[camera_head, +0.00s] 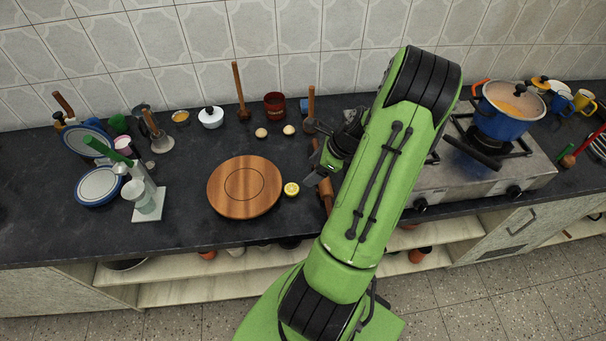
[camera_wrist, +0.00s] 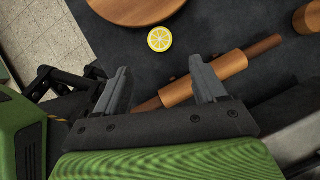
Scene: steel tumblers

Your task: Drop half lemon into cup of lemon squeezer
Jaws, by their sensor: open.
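The half lemon (camera_head: 291,189) lies on the dark counter beside the right edge of the round wooden board, yellow cut face up. It also shows in the wrist view (camera_wrist: 160,39), beyond my fingertips. The lemon squeezer (camera_head: 146,195) stands at the left of the counter, with a pale base, a green lever and a light cup (camera_head: 141,202); the inside of the cup is too small to make out. My gripper (camera_wrist: 158,75) is open and empty above the counter, to the right of the lemon in the head view.
A wooden rolling pin (camera_wrist: 218,75) lies below my gripper. The round board (camera_head: 228,205) lies between lemon and squeezer. Blue-rimmed plates (camera_head: 98,187) stand left of the squeezer. A stove with a blue pot (camera_head: 503,122) is at the right. Counter between board and squeezer is clear.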

